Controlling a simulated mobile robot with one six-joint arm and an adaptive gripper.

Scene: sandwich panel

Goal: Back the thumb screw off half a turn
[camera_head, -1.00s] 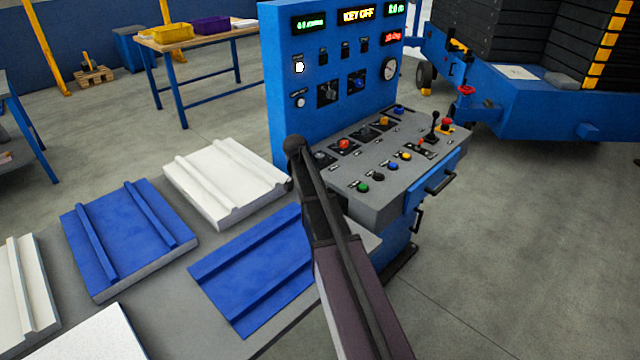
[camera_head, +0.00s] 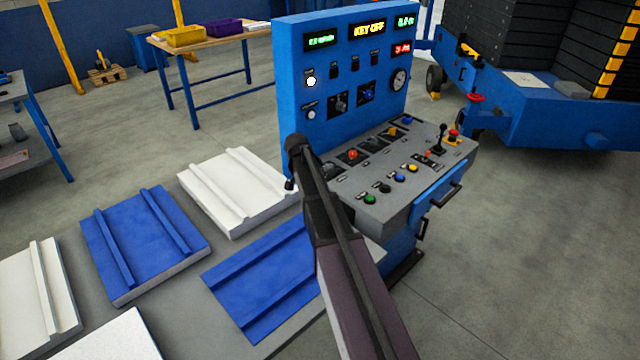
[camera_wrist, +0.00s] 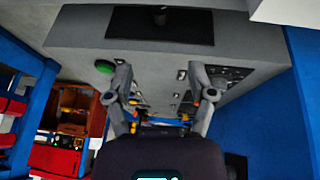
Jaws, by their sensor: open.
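I cannot make out a thumb screw for certain. In the wrist view a small dark knob (camera_wrist: 160,15) stands on a black plate (camera_wrist: 125,25) at the top edge, but I cannot tell whether it is the thumb screw. My gripper (camera_wrist: 162,85) shows there with its two grey fingers spread apart and nothing visible between them. The plate lies beyond the fingertips, apart from them. In the head view my arm reaches to the left side of the blue control console (camera_head: 290,60) and hides part of its grey desk (camera_head: 385,200). The gripper's fingers cannot be made out there.
The desk carries buttons, a green one (camera_head: 369,199) among them, and a joystick (camera_head: 441,140). A drawer handle (camera_head: 447,196) sticks out in front. White panels (camera_head: 240,190) and blue panels (camera_head: 145,235) lie on a grey table to the left.

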